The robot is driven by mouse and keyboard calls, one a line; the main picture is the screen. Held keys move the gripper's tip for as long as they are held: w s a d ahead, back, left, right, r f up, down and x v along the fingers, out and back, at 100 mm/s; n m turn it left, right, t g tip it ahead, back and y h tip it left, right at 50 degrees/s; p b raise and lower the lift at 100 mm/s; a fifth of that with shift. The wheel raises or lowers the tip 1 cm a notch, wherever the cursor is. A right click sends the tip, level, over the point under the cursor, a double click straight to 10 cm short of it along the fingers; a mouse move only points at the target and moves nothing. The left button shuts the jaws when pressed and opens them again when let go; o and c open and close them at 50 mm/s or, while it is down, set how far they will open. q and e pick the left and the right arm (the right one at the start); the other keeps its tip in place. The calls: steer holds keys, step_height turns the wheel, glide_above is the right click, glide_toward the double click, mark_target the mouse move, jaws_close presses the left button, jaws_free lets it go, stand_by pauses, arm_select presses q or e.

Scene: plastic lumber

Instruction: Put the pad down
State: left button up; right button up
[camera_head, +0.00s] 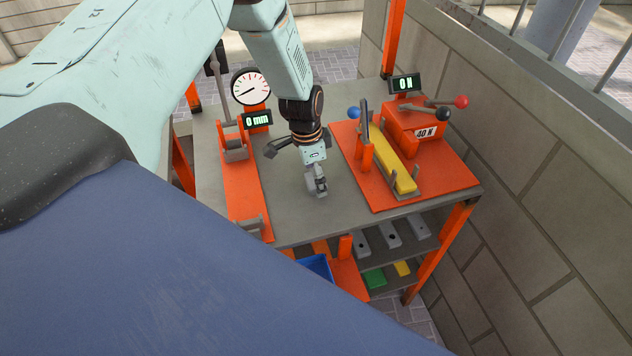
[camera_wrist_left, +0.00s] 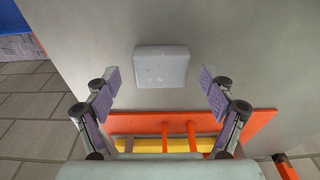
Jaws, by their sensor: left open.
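The pad (camera_wrist_left: 162,66) is a pale grey rounded block. In the left wrist view it lies flat on the grey tabletop (camera_wrist_left: 245,60), just beyond and between the fingertips. My left gripper (camera_wrist_left: 159,84) is open, with a clear gap between each finger and the pad. In the head view my left gripper (camera_head: 302,172) reaches down over the middle of the bench (camera_head: 290,216), between the two orange stations. I cannot tell the pad clearly from the grey finger parts there. My right gripper is in neither view.
A dial station (camera_head: 250,87) reading 0 mm stands left. The right orange base plate (camera_head: 445,178) carries a yellow bar (camera_head: 390,162), a red box (camera_head: 412,125) and levers. Grey blocks (camera_head: 390,234) and a blue bin (camera_head: 318,267) sit below. A stone wall borders the right.

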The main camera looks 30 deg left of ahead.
arm_select(q)
steer(key=shift+a+f, duration=0.1)
steer(key=shift+f, duration=0.05)
steer(key=c, duration=1.4)
